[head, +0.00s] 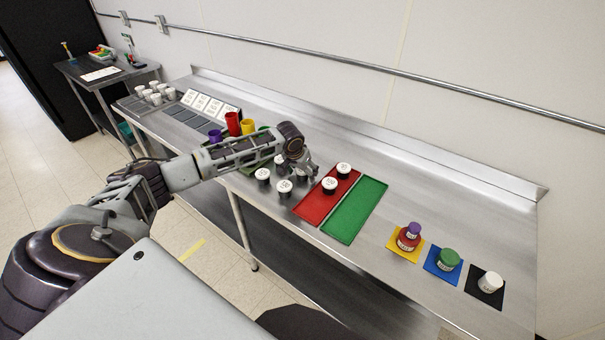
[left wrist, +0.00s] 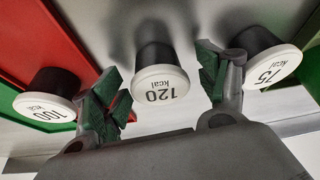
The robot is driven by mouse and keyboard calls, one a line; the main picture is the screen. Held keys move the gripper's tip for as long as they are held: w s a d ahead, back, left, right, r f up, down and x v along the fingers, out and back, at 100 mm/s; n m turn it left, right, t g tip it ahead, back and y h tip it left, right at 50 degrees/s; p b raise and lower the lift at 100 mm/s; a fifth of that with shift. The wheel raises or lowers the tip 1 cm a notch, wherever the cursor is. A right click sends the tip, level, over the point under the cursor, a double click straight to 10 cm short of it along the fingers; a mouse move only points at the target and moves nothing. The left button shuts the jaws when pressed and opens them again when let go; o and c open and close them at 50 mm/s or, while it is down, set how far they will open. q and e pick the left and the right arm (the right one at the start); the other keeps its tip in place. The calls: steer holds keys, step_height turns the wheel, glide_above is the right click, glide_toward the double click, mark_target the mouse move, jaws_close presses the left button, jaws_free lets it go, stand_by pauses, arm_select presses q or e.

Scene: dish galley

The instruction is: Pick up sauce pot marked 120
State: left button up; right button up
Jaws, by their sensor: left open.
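The sauce pot marked 120 (left wrist: 160,82) is black with a white lid and shows in the left wrist view between my left gripper's fingers. My left gripper (left wrist: 162,72) is open, with green-padded fingers on either side of the pot; I cannot tell whether they touch it. A pot marked 100 (left wrist: 45,98) is left of the fingers by the red tray, and a pot marked 75 (left wrist: 275,62) is to the right. In the head view the left gripper (head: 303,164) is over the counter beside the red tray (head: 310,207). Lid marks are too small to read there.
Two pots (head: 329,184) stand on the red tray; the green tray (head: 352,214) is empty. Other pots (head: 284,187) stand close left. Yellow, blue and black mats (head: 470,283) with stacked or single items lie at right. Red and yellow cups (head: 233,123) are behind my forearm.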

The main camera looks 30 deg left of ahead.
stand_by(0.4)
arm_select(q)
steer(key=c, duration=1.1)
steer(key=shift+r, duration=0.15)
steer(key=shift+c, duration=0.2)
steer(key=shift+r+b, duration=0.45)
steer(key=shift+r, duration=4.45)
